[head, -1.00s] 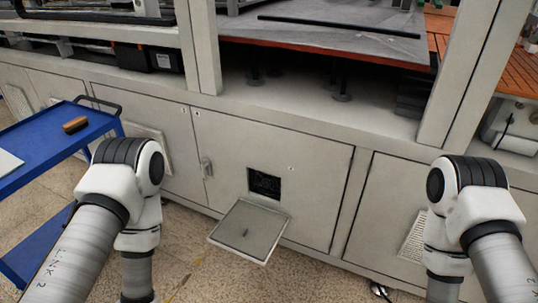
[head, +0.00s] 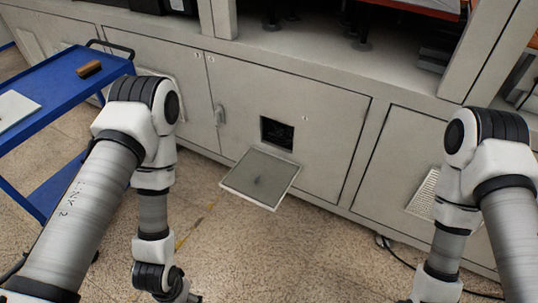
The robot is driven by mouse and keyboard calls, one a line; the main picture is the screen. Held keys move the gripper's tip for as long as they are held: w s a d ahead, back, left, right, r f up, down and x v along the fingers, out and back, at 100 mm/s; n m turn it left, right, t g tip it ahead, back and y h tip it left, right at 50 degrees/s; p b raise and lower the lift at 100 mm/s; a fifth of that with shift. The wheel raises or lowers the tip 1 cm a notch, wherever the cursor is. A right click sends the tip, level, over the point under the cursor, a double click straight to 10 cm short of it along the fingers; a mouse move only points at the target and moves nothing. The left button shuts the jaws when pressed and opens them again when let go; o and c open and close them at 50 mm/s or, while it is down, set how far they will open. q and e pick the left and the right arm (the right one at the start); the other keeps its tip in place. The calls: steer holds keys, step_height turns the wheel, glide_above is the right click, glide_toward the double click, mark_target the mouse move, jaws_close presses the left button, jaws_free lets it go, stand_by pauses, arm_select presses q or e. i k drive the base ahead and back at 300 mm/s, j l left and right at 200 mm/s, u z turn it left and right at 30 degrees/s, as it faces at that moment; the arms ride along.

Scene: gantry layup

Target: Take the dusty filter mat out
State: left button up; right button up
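An open square cover (head: 261,179) hangs out below a square opening (head: 277,133) in the grey cabinet door. Its inner face is a grey panel with a pale rim and a darker smudge in the middle. I cannot tell whether this face is the dusty filter mat lying in the cover. Dark parts like a fan show inside the opening. A white flat sheet (head: 14,108) lies on the blue cart at the left, cut off by the picture edge. My arms reach down on both sides of the cover, apart from it.
The blue cart (head: 60,92) also carries a brown brush (head: 89,69). A door handle (head: 220,115) sticks out left of the opening. A vent grille (head: 424,193) is at the right. A black cable (head: 397,253) lies on the floor. The floor before the cover is clear.

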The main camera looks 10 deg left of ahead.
mark_target(263, 177)
steer(key=i+j+z, duration=0.15)
steer(key=z, duration=0.15)
steer(key=i+j+z, duration=0.25)
steer(key=j, duration=0.15)
steer(key=j+z, duration=0.3)
steer(key=i+j+z, duration=0.1)
steer(key=j+z, duration=0.15)
steer(key=j, duration=0.1)
